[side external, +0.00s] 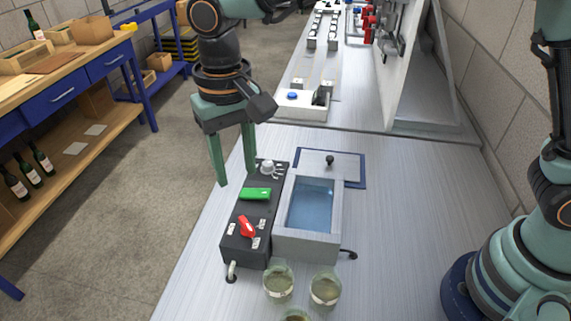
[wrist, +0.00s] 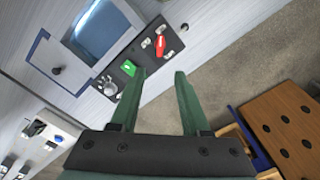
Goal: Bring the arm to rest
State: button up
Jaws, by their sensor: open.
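My gripper (side external: 233,160) hangs from the arm in the side external view, its two green fingers pointing down and spread apart with nothing between them. It is beside and above the far end of a black control box (side external: 241,235). In the wrist view my gripper (wrist: 158,98) is open and empty, with the box near its left fingertip. The box carries a green switch (side external: 256,194), a red switch (side external: 247,227) and a pale knob (side external: 267,167). I cannot tell from these views whether a finger touches the box.
A water bath (side external: 308,247) stands right of the box, with a blue-edged plate with a black knob (side external: 340,158) behind it. Several glass jars (side external: 278,284) stand in front. A white unit with a blue button (side external: 302,106) is at the back.

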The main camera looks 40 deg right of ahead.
jog(key=shift+r, duration=0.15)
jog(key=d+r+t+y, duration=0.1)
jog(key=d+r+t, duration=0.35)
jog(key=d, duration=1.15)
jog(key=s+d+t+h, duration=0.1)
jog(key=s+d, duration=0.6)
jog(key=d, duration=0.6)
jog(key=shift+s+r, duration=0.25)
